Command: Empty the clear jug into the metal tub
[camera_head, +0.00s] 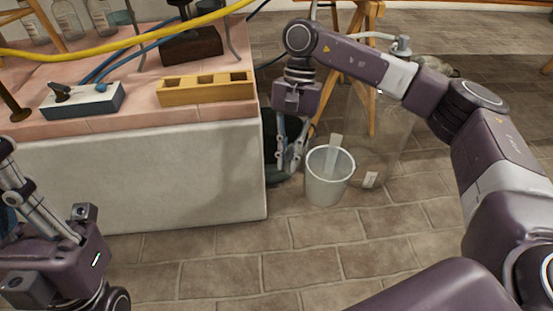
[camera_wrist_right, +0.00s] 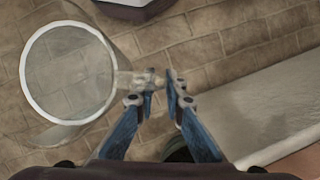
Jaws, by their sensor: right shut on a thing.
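The clear jug (camera_head: 328,182) is a pale, see-through vessel with a light rim, roughly upright beside the table corner. Its round mouth and clear wall also show in the right wrist view (camera_wrist_right: 68,75). My right gripper (camera_head: 288,165) is at the jug's left side, shut on its handle; the fingers show close together in the wrist view (camera_wrist_right: 162,82). I cannot make out what is in the jug. A dark rounded container (camera_head: 272,145) stands behind the gripper, partly hidden; I cannot tell whether it is the metal tub. My left gripper (camera_head: 50,235) is at lower left, its fingertips unclear.
A pink-tiled table (camera_head: 140,120) with a pale side fills the left, carrying a yellow block (camera_head: 205,88) with square holes and a blue-and-white device (camera_head: 82,101). A large clear vessel (camera_head: 392,135) stands behind the jug. Open brick floor (camera_head: 220,260) lies in front.

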